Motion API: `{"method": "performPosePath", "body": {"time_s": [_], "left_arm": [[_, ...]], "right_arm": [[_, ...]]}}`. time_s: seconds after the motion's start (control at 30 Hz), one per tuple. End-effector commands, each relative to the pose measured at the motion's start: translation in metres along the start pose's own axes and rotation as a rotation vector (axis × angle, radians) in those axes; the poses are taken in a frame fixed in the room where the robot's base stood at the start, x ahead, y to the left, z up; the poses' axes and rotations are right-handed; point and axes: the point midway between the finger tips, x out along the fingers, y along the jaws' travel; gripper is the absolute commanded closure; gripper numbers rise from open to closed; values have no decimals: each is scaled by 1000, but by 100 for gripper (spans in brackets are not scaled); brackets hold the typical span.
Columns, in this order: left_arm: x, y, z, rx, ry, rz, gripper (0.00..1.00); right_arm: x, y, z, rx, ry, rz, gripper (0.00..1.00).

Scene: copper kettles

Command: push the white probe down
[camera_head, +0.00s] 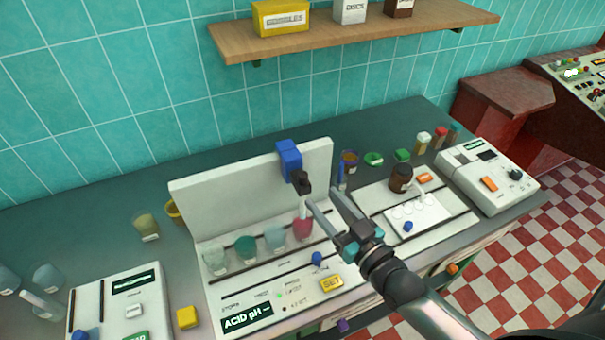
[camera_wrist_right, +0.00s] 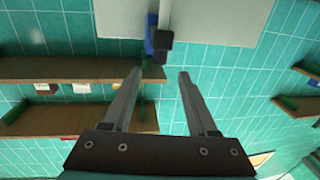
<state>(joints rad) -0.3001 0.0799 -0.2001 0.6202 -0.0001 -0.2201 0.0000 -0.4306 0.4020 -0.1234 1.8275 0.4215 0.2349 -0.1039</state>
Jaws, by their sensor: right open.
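The white probe (camera_head: 304,209) hangs upright below a black holder (camera_head: 300,182) on a blue block (camera_head: 288,159) at the top of the white ACID pH panel. Its lower end is at or in a beaker of pink liquid (camera_head: 302,230); the exact depth is unclear. My right gripper (camera_head: 321,197) is open and empty just right of the probe and holder, apart from them as far as I can tell. In the wrist view the black holder (camera_wrist_right: 159,42) shows beyond the open fingers (camera_wrist_right: 159,73). My left gripper is not in view.
Several beakers (camera_head: 246,249) stand in a row along the panel. A blue knob (camera_head: 317,259) and a yellow SET button (camera_head: 331,284) lie in front. A brown bottle (camera_head: 400,178) stands on the white station at right. A wooden shelf (camera_head: 350,36) hangs above.

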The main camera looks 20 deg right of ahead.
Motion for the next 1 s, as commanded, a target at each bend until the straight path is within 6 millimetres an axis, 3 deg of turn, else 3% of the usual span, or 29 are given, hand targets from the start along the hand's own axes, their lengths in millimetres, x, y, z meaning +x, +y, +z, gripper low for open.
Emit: {"method": "performPosePath", "body": {"time_s": [0.5,0.7,1.0], "left_arm": [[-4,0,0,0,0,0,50],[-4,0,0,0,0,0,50],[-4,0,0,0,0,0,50]], "right_arm": [[74,0,-1,0,1,1,41],[88,0,0,0,0,0,41],[91,0,0,0,-1,0,41]]}}
